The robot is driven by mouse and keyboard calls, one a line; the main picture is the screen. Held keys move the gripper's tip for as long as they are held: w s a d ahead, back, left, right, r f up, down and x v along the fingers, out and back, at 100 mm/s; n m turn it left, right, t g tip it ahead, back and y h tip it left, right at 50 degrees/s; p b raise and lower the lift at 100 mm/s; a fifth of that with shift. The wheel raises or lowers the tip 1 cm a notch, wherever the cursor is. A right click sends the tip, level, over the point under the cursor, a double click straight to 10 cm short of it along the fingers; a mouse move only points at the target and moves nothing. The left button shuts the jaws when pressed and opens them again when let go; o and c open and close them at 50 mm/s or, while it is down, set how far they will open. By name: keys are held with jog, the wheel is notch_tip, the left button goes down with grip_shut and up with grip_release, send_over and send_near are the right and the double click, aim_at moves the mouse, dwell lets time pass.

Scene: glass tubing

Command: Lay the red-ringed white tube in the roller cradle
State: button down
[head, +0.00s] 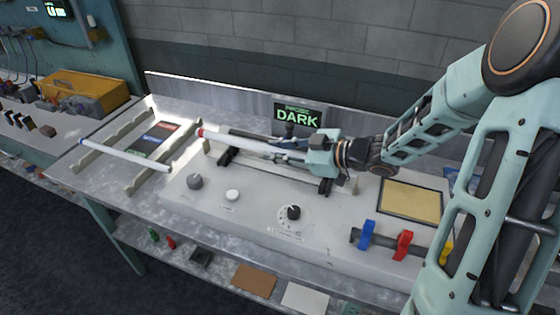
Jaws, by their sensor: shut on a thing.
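The white tube (235,140) has a red ring at its left end. My gripper (284,149) is shut on it near its right end, and the tube points left from the fingers. The dark frame on the grey console, which looks like the roller cradle (226,157), lies under the tube and my gripper. The tube's red end reaches left past the frame. Whether the tube touches the frame, I cannot tell. My gripper hides the frame's middle and the tube's right end.
A blue-ringed white tube (125,154) lies across a notched rack (140,181) at left. The console has knobs (195,181) in front and a lit "DARK" sign (297,116) behind. Blue (367,235) and red (403,245) clips stand at right. A yellow bin (82,92) is at far left.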

send_over(280, 173)
notch_tip(280, 173, down, 6)
jog(key=shift+f, duration=0.2)
jog(key=shift+w+f+p, duration=0.1)
jog(key=shift+f+p, duration=0.5)
jog(key=shift+f, duration=1.05)
jog(key=shift+f, duration=0.1)
jog(key=c, duration=1.8)
grip_release()
jog(key=shift+o, duration=0.2)
jog(key=b+v, duration=0.1)
jog(key=v, duration=1.1)
